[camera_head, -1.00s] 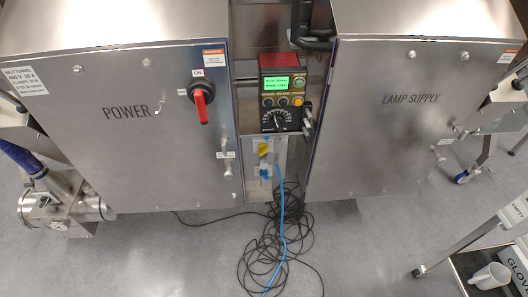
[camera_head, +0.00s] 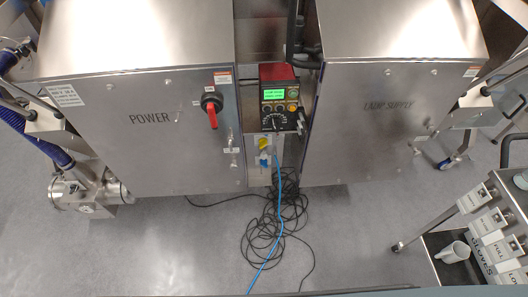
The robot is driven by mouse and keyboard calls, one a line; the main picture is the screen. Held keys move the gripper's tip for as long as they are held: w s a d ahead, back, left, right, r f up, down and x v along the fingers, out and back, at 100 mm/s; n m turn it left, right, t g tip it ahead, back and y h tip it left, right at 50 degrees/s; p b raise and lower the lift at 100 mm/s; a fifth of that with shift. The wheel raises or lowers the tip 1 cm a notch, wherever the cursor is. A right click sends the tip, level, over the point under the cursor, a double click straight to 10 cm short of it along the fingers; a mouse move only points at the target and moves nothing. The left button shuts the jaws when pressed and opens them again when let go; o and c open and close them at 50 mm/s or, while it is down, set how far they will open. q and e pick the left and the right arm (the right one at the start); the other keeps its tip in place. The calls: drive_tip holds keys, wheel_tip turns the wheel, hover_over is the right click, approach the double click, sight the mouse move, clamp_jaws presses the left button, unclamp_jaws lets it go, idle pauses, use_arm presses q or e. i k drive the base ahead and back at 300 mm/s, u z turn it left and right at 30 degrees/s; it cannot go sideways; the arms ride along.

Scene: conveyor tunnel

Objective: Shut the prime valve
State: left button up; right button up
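A control box (camera_head: 279,97) with a lit green screen, buttons and a black dial hangs in the gap between two steel cabinets. Below it a small plate carries a yellow handle (camera_head: 264,143) and a blue fitting (camera_head: 264,160). No legible label marks either as the prime valve, and I cannot tell the yellow handle's position. The screen text is too small to read surely. A blue hose (camera_head: 279,205) runs down from the plate to the floor. Neither of my grippers is in view.
The POWER cabinet (camera_head: 130,150) with a red switch handle (camera_head: 212,115) stands left, the LAMP SUPPLY cabinet (camera_head: 385,140) right. Tangled black cable (camera_head: 268,230) lies on the floor before the gap. A cart (camera_head: 425,245) with a mug (camera_head: 453,252) stands front right.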

sight(263, 141)
drive_tip(key=u, duration=0.85)
drive_tip(key=i, duration=0.95)
drive_tip(key=z, duration=0.35)
